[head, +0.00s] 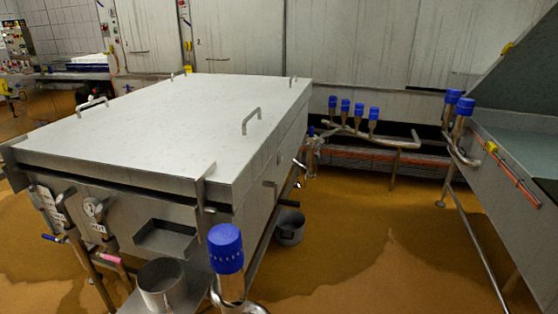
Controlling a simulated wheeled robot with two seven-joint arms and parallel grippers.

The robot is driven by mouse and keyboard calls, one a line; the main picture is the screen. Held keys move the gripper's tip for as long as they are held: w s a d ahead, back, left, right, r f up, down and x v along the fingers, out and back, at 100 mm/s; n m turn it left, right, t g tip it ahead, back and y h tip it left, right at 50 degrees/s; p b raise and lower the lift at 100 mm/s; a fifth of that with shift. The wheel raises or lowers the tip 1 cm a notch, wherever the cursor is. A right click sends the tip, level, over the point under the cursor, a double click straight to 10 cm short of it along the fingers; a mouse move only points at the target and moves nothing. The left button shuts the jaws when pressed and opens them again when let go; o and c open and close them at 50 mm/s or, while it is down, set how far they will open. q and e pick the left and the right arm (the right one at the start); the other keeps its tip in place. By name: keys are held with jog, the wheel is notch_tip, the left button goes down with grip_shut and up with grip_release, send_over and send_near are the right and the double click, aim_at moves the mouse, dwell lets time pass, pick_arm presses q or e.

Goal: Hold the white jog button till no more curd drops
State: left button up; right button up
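Neither of my grippers is in the head view. I cannot make out a white jog button or any curd dropping. A dark panel (14,37) with small coloured spots stands at the far upper left, too small to tell whether one of them is a white button. Small red and yellow fittings (187,45) sit on the back wall, also too small to read.
A large steel vat with a flat lid (170,125) fills the left and middle. A blue-capped pipe (226,249) and an open steel pot (161,284) stand in front. A bucket (289,227) is on the floor. A sloped steel machine (520,190) stands right; wet brown floor (370,235) lies between.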

dwell(0.4)
grip_shut()
dwell(1.6)
